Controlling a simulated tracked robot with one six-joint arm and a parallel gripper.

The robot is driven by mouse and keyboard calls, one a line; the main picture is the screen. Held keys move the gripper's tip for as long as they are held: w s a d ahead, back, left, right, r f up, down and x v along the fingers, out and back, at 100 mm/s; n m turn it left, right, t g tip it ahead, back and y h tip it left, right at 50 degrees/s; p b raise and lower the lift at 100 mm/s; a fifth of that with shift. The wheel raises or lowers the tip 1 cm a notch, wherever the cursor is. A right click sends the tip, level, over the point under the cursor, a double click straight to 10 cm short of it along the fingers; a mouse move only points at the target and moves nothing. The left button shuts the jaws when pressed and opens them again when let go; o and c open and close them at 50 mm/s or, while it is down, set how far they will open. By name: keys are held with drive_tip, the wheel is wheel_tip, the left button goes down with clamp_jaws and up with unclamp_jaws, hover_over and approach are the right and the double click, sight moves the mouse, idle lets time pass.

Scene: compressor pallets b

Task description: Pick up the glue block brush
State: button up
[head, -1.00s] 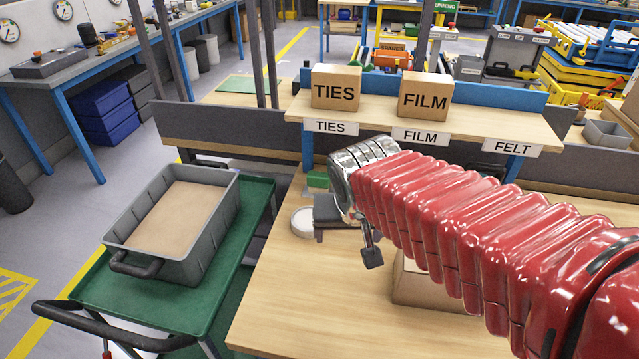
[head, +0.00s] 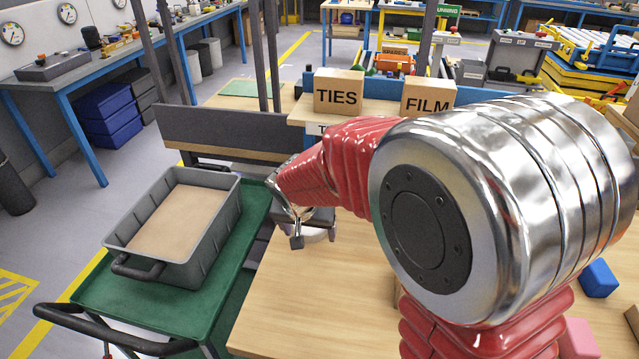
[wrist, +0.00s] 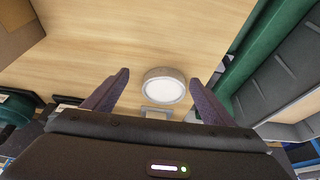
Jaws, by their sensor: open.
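I cannot tell which of these, if either, is the glue block brush; no bristles or handle show clearly. My gripper (wrist: 160,77) is open and empty, its two dark fingers apart. In the head view my gripper (head: 312,240) is over the bench's left part, and the round piece shows only partly under it.
A green cart (head: 88,291) with a grey tote (head: 195,245) stands left of the bench. Boxes marked TIES (head: 337,93) and FILM (head: 428,93) sit on the shelf behind. A blue block (head: 598,278) and a pink block (head: 578,338) lie at right. My arm covers much of the bench.

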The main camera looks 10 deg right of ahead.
drive_tip(key=shift+w+a+f, duration=0.35)
drive_tip(key=shift+f, duration=0.3)
drive_tip(key=shift+w+a+f, duration=0.3)
drive_tip(key=shift+w+f, duration=0.05)
drive_tip(key=shift+f, duration=0.25)
drive_tip(key=w+d, duration=0.2)
drive_tip(key=w, duration=0.2)
drive_tip(key=w+d, duration=0.2)
drive_tip(key=w, duration=0.3)
drive_tip(key=w+d, duration=0.1)
drive_tip(key=w, duration=0.4)
drive_tip(key=shift+d, duration=0.4)
drive_tip(key=shift+w+d, duration=0.3)
drive_tip(key=shift+w, duration=0.45)
drive_tip(key=shift+w+d, duration=0.35)
drive_tip(key=shift+w, duration=0.35)
drive_tip(key=shift+w+d, duration=0.3)
drive_tip(key=shift+w, duration=0.45)
drive_tip(key=shift+w+d+f, duration=0.1)
drive_tip(key=shift+w+f, duration=0.15)
drive_tip(key=shift+f, duration=0.3)
drive_tip(key=shift+c, duration=0.3)
